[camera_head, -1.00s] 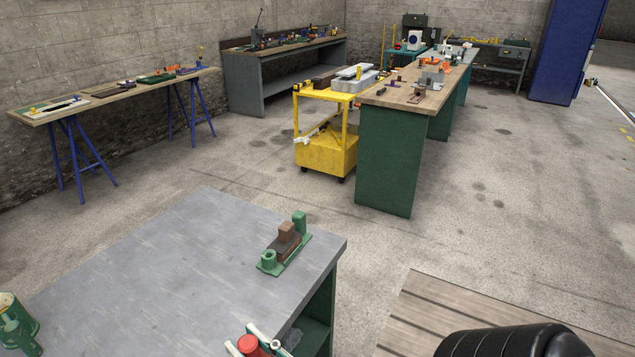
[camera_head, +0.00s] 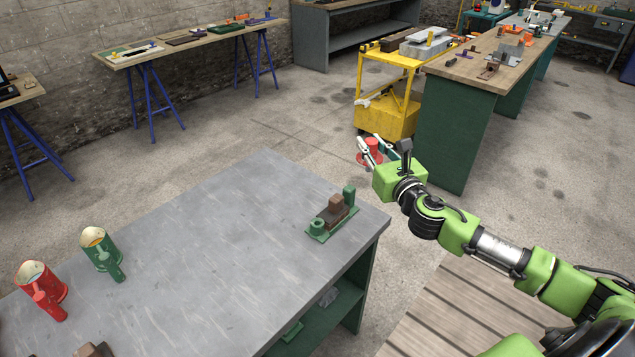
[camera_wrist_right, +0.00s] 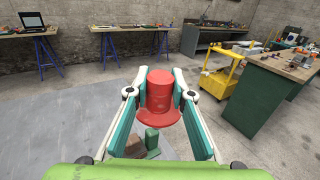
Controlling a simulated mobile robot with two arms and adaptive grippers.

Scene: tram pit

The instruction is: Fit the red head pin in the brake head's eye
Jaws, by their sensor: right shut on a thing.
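My right gripper (camera_head: 374,148) is shut on the red head pin (camera_wrist_right: 160,92), a red cylinder with a wide flange at its lower end. The pin also shows small in the head view (camera_head: 367,158), partly behind the fingers. It is held in the air beyond the grey bench's right corner. A green fitting with a brown block (camera_head: 333,212), which looks like the brake head, sits on the bench near that corner. It has a green ring-like boss (camera_head: 316,226) and a taller green post. In the wrist view it is partly hidden below the pin. My left gripper is out of view.
The grey bench top (camera_head: 220,240) is mostly clear. A red holder (camera_head: 40,285) and a green holder (camera_head: 100,248) stand at its left. A yellow trolley (camera_head: 388,115) and a green-sided workbench (camera_head: 462,135) stand beyond it.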

